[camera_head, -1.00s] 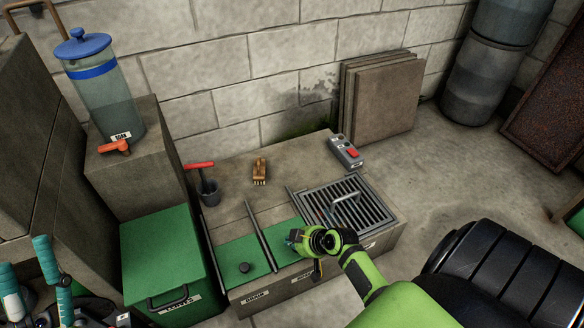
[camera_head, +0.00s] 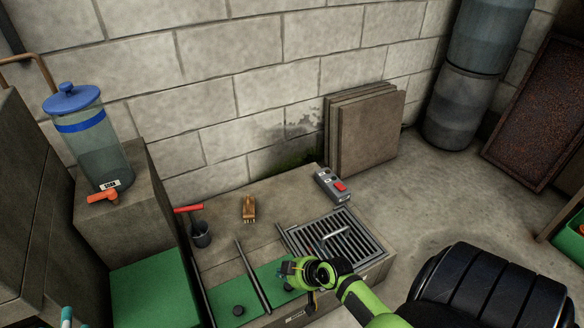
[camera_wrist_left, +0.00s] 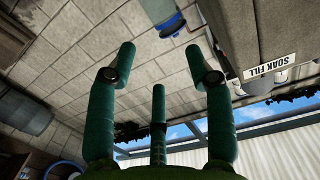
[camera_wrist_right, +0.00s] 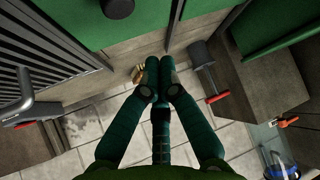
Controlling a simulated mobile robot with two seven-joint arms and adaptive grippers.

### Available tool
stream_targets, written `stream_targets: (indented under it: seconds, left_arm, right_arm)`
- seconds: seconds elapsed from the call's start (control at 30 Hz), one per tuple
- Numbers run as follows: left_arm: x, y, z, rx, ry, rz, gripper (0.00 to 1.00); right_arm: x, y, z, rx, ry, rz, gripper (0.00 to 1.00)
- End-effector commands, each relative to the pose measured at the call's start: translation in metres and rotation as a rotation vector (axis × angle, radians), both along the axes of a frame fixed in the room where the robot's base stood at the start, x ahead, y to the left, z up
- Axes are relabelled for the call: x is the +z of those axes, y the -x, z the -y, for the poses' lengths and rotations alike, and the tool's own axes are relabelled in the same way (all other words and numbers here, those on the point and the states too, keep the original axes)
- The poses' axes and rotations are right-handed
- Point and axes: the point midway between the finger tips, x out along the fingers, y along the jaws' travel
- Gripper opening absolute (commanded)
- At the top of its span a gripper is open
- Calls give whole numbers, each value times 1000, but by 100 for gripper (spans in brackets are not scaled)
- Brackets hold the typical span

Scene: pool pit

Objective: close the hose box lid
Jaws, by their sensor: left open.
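Two green panels lie in the low bench's top: a left one (camera_head: 222,294) and a right one (camera_head: 270,270), with dark knobs and a rail between them. I cannot tell which part is the hose box lid; the front labels are unreadable now. My right gripper (camera_head: 300,270) is over the right panel, left of the grate. In the right wrist view its fingers (camera_wrist_right: 163,62) are together with nothing visible between them; contact with a panel cannot be told.
A metal grate (camera_head: 350,243) with a handle sits in the bench's right end. A larger green-topped box (camera_head: 150,296) is left.

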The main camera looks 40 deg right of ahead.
Motion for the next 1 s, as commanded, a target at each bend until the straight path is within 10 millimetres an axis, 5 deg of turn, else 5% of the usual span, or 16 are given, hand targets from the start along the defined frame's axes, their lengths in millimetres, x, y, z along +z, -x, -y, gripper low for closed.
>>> stream_targets:
  seconds: [0.3,0.5,1.0]
  left_arm:
    - [-69,17,-25,58,-88,-372,52]
    - [-95,33,-36,78,-120,-525,52]
    - [-105,40,-40,86,-132,-584,52]
  right_arm:
    - [22,18,4,0,0,0,0]
    - [30,26,6,-1,-1,1,0]
    - [38,28,-4,15,2,5,0]
